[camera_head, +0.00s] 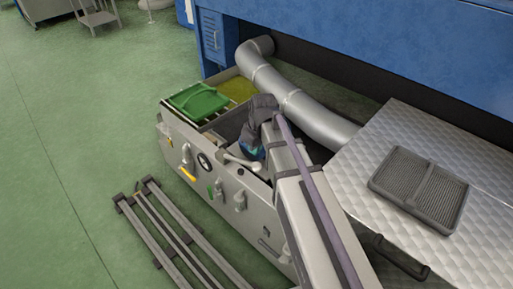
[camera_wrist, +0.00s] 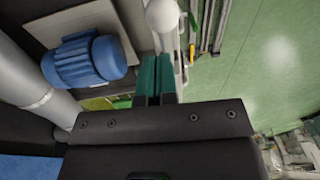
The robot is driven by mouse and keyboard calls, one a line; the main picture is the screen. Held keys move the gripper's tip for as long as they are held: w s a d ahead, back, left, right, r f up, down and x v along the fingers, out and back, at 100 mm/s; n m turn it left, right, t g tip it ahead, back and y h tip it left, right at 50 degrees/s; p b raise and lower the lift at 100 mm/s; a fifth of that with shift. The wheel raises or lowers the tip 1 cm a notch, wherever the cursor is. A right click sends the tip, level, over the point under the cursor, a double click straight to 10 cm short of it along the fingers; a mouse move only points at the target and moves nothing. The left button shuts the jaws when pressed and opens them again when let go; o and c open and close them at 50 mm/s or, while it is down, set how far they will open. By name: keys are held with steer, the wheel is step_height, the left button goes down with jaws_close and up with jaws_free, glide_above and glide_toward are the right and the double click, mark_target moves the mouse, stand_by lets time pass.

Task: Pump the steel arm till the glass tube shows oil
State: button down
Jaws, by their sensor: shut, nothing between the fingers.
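A pale steel arm (camera_head: 241,163) lies across the top of a grey tank unit (camera_head: 175,150) in the head view, close to my wrist. In the wrist view a pale rounded knob (camera_wrist: 162,16) shows just beyond the fingertips and seems to be the end of this arm. My gripper (camera_wrist: 155,62) has two teal fingers, shut together with nothing between them. The fingertips look near the knob; I cannot tell whether they touch it. In the head view my dark wrist hides part of the unit. I cannot make out the glass tube in either view.
A blue motor (camera_wrist: 86,61) sits left of the fingers. A green basket (camera_head: 198,101), a round gauge (camera_head: 204,161) and a thick grey pipe (camera_head: 300,107) are around the tank. A quilted metal top (camera_head: 455,190) is at right. Rails (camera_head: 168,228) run along the green floor.

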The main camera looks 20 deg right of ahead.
steer(key=shift+s+f+b, duration=0.3)
steer(key=shift+s+f, duration=0.05)
steer(key=shift+f, duration=0.25)
steer(key=shift+s+f+b, duration=0.25)
steer(key=shift+s+f, duration=0.05)
steer(key=shift+f, duration=0.3)
steer(key=shift+s+d+f+b, duration=0.1)
steer(key=shift+s+f+b, duration=0.1)
steer(key=shift+f+b, duration=0.15)
steer(key=s+f+b, duration=0.1)
steer(key=f+b, duration=0.1)
steer(key=b, duration=0.1)
steer(key=d+f+t+b, duration=0.1)
steer(key=f+b, duration=0.2)
steer(key=s+f+t+y+b, duration=0.1)
steer(key=f+b, duration=0.1)
steer(key=f, duration=0.1)
steer(key=shift+s+d+b, duration=0.3)
steer(key=shift+b, duration=0.1)
steer(key=shift+s, duration=0.2)
steer(key=shift+d+r, duration=0.1)
steer(key=shift+r, duration=0.05)
